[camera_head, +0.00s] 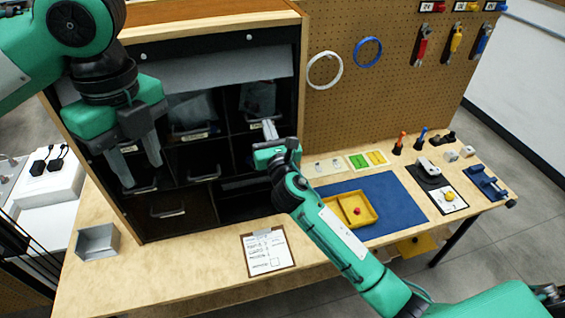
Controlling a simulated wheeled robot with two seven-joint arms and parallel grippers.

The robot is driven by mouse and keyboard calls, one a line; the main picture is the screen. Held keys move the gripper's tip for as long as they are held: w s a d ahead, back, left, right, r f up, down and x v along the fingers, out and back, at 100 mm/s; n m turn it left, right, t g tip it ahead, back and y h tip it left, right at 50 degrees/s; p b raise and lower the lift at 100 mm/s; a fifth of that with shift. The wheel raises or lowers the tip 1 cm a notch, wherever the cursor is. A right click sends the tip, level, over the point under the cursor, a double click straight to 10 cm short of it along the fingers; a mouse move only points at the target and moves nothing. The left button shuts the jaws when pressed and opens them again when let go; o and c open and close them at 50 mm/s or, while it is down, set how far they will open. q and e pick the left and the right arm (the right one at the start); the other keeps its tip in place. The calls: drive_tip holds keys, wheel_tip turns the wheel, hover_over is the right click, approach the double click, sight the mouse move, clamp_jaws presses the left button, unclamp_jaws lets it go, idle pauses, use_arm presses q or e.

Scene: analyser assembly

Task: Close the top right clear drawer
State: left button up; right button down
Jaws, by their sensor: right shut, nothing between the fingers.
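The top right clear drawer (257,98) is in the upper right compartment of the dark drawer cabinet (299,95). Its clear front is dim, and how far it stands out is hard to tell. My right gripper (268,124) is shut and empty, its fingers pointing up at the lower part of this drawer, partly hiding it. I cannot tell whether they touch. My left gripper (139,168) is open and empty in front of the cabinet's left column, fingers pointing down, hiding part of the drawers there.
Another clear drawer (190,111) is left of the top right one. On the bench are a metal bin (97,242), a clipboard (267,252), a blue mat (387,194) and a yellow tray (338,208). My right forearm crosses above the bench. The bench's front left is mostly clear.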

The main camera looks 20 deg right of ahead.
drive_tip(key=s+f, duration=0.2)
drive_tip(key=s, duration=1.1)
drive_tip(key=shift+s+f, duration=0.35)
drive_tip(key=shift+f, duration=0.05)
drive_tip(key=shift+d, duration=0.1)
